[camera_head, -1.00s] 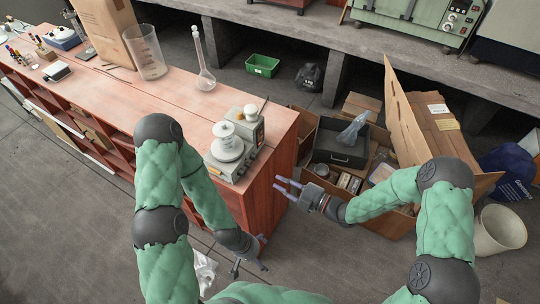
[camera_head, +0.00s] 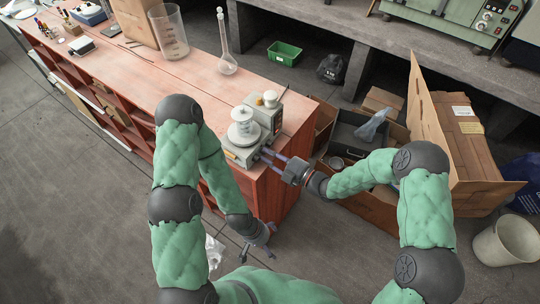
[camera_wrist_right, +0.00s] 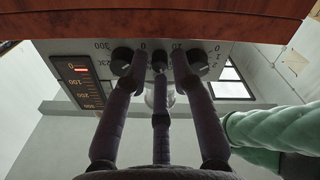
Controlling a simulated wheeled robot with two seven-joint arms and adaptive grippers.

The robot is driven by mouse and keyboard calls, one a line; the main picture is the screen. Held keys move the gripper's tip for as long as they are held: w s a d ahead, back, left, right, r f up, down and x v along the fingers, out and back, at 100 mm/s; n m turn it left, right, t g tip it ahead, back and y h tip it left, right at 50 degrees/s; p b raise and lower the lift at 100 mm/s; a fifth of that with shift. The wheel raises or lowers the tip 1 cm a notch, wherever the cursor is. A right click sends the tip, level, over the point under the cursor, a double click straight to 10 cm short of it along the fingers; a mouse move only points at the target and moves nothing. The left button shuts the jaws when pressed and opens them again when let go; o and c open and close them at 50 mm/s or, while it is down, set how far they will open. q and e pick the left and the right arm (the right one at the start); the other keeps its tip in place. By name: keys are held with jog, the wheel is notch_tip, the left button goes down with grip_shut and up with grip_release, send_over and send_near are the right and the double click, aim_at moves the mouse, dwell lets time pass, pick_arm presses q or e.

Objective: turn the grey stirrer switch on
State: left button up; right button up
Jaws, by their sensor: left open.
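The grey stirrer (camera_head: 239,154) stands at the near right end of the wooden bench, with a glass vessel on its round plate. Its front panel (camera_wrist_right: 225,58) fills the top of the right wrist view, with dark round knobs (camera_wrist_right: 122,57) and number scales. I cannot tell which control is the switch. My right gripper (camera_head: 264,154) reaches the stirrer's front from the right. Its fingers (camera_wrist_right: 158,62) are spread, with tips over the knobs; contact is unclear. My left gripper (camera_head: 262,246) is open and empty, low beside the bench end.
The red bench top (camera_head: 180,90) carries a beaker (camera_head: 169,35), a flask (camera_head: 226,50) and small items. A lit red display (camera_wrist_right: 81,70) shows beside the knobs. Open cardboard boxes (camera_head: 440,125) stand on the floor right of the bench; a white bin (camera_head: 505,242) is further right.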

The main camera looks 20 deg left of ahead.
grip_shut()
jog(key=shift+m, duration=0.4)
jog(key=m, duration=0.2)
jog(key=shift+m+b, duration=0.3)
jog(key=shift+b, duration=0.05)
jog(key=shift+w+r+m, duration=0.1)
jog(key=shift+m, duration=2.1)
grip_release()
